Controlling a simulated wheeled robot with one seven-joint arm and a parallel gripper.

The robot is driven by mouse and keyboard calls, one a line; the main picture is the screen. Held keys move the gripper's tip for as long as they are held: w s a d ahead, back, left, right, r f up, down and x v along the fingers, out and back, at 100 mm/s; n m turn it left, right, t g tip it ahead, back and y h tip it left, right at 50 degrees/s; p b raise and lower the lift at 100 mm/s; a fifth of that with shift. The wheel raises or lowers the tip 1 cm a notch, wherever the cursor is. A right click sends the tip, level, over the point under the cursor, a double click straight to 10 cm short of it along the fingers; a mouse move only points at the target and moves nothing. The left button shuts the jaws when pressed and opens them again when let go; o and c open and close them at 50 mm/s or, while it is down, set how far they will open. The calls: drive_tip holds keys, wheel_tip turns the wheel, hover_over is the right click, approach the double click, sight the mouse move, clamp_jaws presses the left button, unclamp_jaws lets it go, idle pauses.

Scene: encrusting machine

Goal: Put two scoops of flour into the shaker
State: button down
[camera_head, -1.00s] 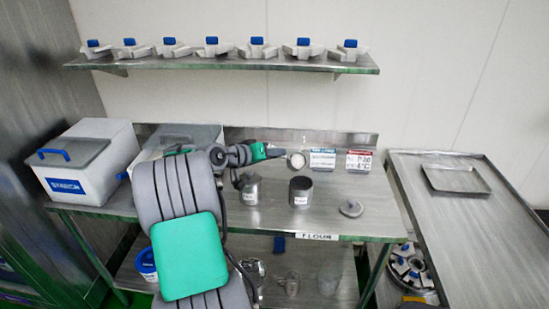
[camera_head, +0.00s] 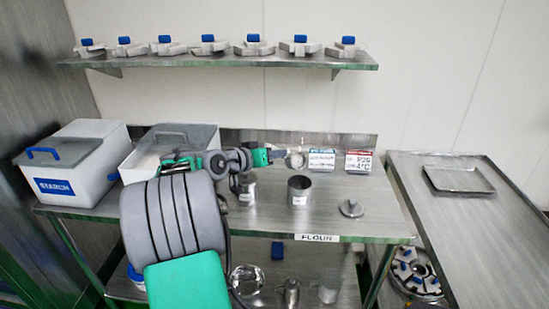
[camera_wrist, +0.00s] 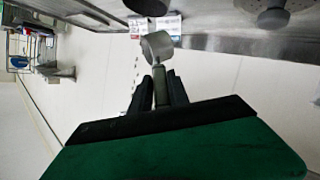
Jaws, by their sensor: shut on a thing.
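My gripper (camera_head: 272,156) is shut on the handle of a small metal scoop (camera_head: 297,160), held above the back of the table. In the wrist view the fingers (camera_wrist: 160,82) clamp the handle, and the round scoop cup (camera_wrist: 157,46) is seen from outside. I cannot tell how much flour is in it. The open metal shaker (camera_head: 300,191) stands upright on the table, in front of and below the scoop. A round lid (camera_head: 351,209) lies to its right. The flour bin (camera_head: 203,137) is at the back left, partly hidden by my arm.
A second metal canister (camera_head: 247,190) stands left of the shaker, close to my arm. The starch bin (camera_head: 75,165) is at far left. Two label cards (camera_head: 322,160) stand behind the shaker. A wall shelf (camera_head: 220,58) with several blue-knobbed parts is above. The table's right end is clear.

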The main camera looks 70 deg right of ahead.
drive_tip(key=shift+s+a+f+m+h+b, duration=0.1)
drive_tip(key=shift+s+a+m+h+b, duration=0.3)
drive_tip(key=shift+b, duration=1.05)
drive_tip(key=s+m+b, duration=0.1)
drive_tip(key=b, duration=0.4)
drive_tip(key=a+m+h+b, duration=0.1)
drive_tip(key=b, duration=0.5)
drive_tip(key=shift+s+a+f+m+t+h, duration=0.3)
drive_tip(key=shift+s+m+t, duration=0.05)
drive_tip(key=shift+m+t, duration=0.05)
drive_tip(key=m+b, duration=0.1)
drive_tip(key=b, duration=0.4)
drive_tip(key=s+a+m+h+b, duration=0.1)
drive_tip(key=b, duration=0.4)
drive_tip(key=shift+s+a+f+m, duration=0.2)
drive_tip(key=shift+f+m, duration=0.1)
drive_tip(key=shift+f, duration=0.1)
drive_tip(key=m+b, duration=0.1)
drive_tip(key=b, duration=0.3)
drive_tip(key=s+a+f+m+h+b, duration=0.1)
drive_tip(key=b, duration=0.3)
drive_tip(key=shift+s+g, duration=0.1)
drive_tip(key=shift+g, duration=0.2)
drive_tip(key=shift+a+r+m+h+b, duration=0.15)
drive_tip(key=shift+m+h+b, duration=0.2)
drive_tip(key=shift+b, duration=0.2)
idle(1.2)
